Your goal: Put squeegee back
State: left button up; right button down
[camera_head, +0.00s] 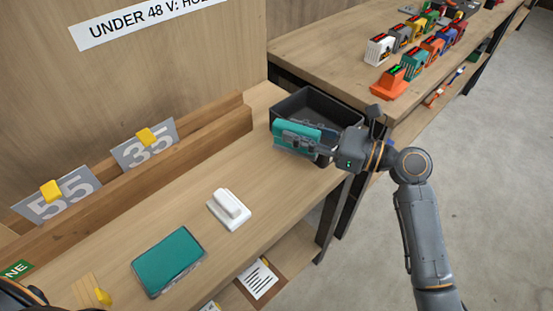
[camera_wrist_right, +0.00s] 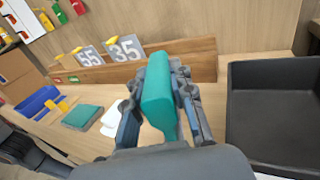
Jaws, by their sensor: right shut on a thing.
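In the right wrist view the teal block (camera_wrist_right: 158,90) stands upright between the two fingers of my right gripper (camera_wrist_right: 162,92). A white piece with a flat base and a raised grip (camera_head: 229,207), possibly the squeegee, lies on the bench. Part of it also shows in the right wrist view (camera_wrist_right: 111,120). No other squeegee is recognizable. My left gripper is not visible.
The open black bin (camera_head: 341,103) looks empty; its wall shows in the wrist view (camera_wrist_right: 272,72). A teal flat case (camera_head: 169,261) lies on the bench. A wooden rail (camera_head: 215,128) holds plates 55 and 35. Several colored packs (camera_head: 379,50) stand on the far table.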

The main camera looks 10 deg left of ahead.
jog(key=a+f, duration=0.2)
jog(key=f, duration=0.1)
jog(key=a+f, duration=0.2)
jog(key=shift+s+f, duration=0.1)
jog(key=shift+s, duration=0.3)
jog(key=f, duration=0.2)
jog(key=shift+a+f, duration=0.2)
jog(key=shift+f, duration=0.1)
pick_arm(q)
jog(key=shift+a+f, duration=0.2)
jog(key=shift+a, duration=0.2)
pick_arm(e)
jog(key=shift+f, duration=0.5)
jog(key=c, duration=1.1)
grip_release()
jog(key=shift+f, duration=0.1)
jog(key=shift+c, duration=0.2)
jog(key=shift+d, duration=0.1)
pick_arm(q)
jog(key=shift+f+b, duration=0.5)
jog(key=shift+b, duration=0.25)
pick_arm(e)
jog(key=d, duration=0.4)
jog(key=s+d, duration=0.1)
jog(key=d, duration=0.2)
jog(key=s+d, duration=0.1)
jog(key=d, duration=0.3)
jog(key=shift+s+d, duration=0.2)
jog(key=shift+d, duration=0.15)
